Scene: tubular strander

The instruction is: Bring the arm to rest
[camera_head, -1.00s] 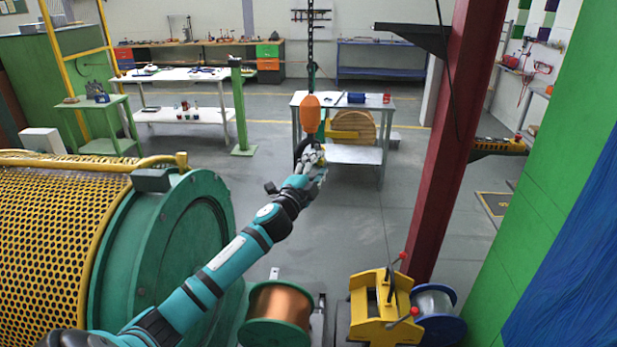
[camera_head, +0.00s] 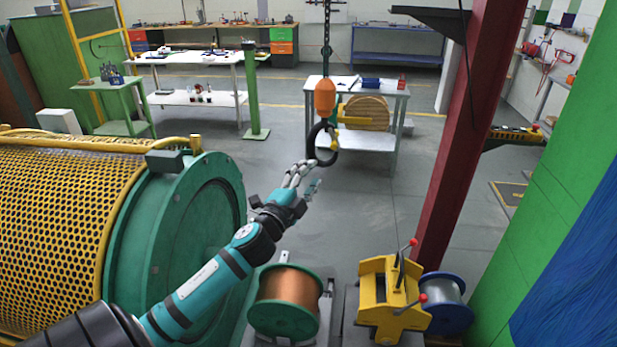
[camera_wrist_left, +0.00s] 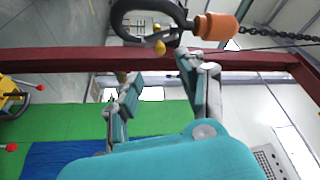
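My left arm reaches in from the lower left of the head view. Its teal left gripper (camera_head: 302,180) is open and empty, with its fingers apart. It is just below and left of the black hook (camera_head: 325,146), with a visible gap between them. The hook hangs from an orange block (camera_head: 325,97) on a chain. In the left wrist view, the spread fingers (camera_wrist_left: 160,85) show with nothing between them, and the hook (camera_wrist_left: 122,20) is beyond them at the top. My right gripper is in neither view.
A copper wire spool (camera_head: 285,300), a yellow clamp stand (camera_head: 388,300) and a blue spool (camera_head: 445,303) are in front. A red column (camera_head: 450,150) rises at right.

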